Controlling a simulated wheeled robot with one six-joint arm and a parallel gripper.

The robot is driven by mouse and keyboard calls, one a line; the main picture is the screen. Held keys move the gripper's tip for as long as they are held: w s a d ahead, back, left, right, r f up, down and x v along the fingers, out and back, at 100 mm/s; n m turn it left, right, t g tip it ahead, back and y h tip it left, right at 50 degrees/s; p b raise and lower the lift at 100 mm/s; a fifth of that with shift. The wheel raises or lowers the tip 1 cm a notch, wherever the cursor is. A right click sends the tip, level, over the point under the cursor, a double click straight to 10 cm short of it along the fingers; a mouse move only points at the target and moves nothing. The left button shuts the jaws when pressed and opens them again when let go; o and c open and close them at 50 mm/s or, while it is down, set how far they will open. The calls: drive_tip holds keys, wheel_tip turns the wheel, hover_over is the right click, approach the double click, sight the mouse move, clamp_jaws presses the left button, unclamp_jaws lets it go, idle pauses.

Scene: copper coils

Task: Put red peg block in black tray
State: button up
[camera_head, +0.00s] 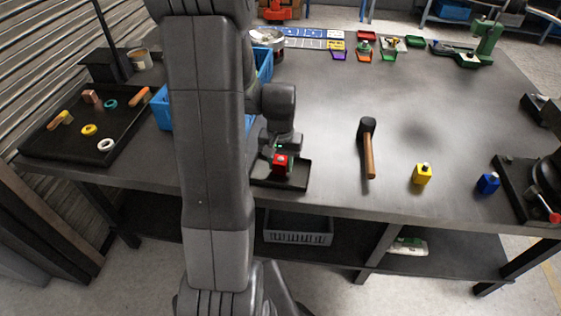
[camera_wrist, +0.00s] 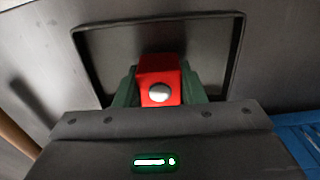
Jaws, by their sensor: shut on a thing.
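The red peg block (camera_head: 280,162) is a small red block with a pale round peg on top. It also shows in the wrist view (camera_wrist: 158,72). My gripper (camera_wrist: 160,85) is shut on it, with a green finger on each side. The black tray (camera_head: 297,175) is a small low-rimmed tray near the table's front edge. In the wrist view the tray's rim (camera_wrist: 233,52) surrounds the block on the far sides. The block is over the tray's inside. I cannot tell whether it touches the tray floor. My arm hides part of the tray's left side.
A hammer (camera_head: 369,150) lies right of the tray. Farther right stand a yellow block (camera_head: 421,174) and a blue block (camera_head: 488,183). A blue crate (camera_head: 264,67) is behind my arm. A larger black tray (camera_head: 69,148) with several items is at left.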

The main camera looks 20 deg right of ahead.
drive_tip(key=shift+f, duration=0.2)
drive_tip(key=o, duration=1)
drive_tip(key=shift+r, duration=0.1)
drive_tip(key=shift+r+p, duration=2.65)
drive_tip(key=shift+r, duration=0.8)
drive_tip(key=shift+f, duration=0.1)
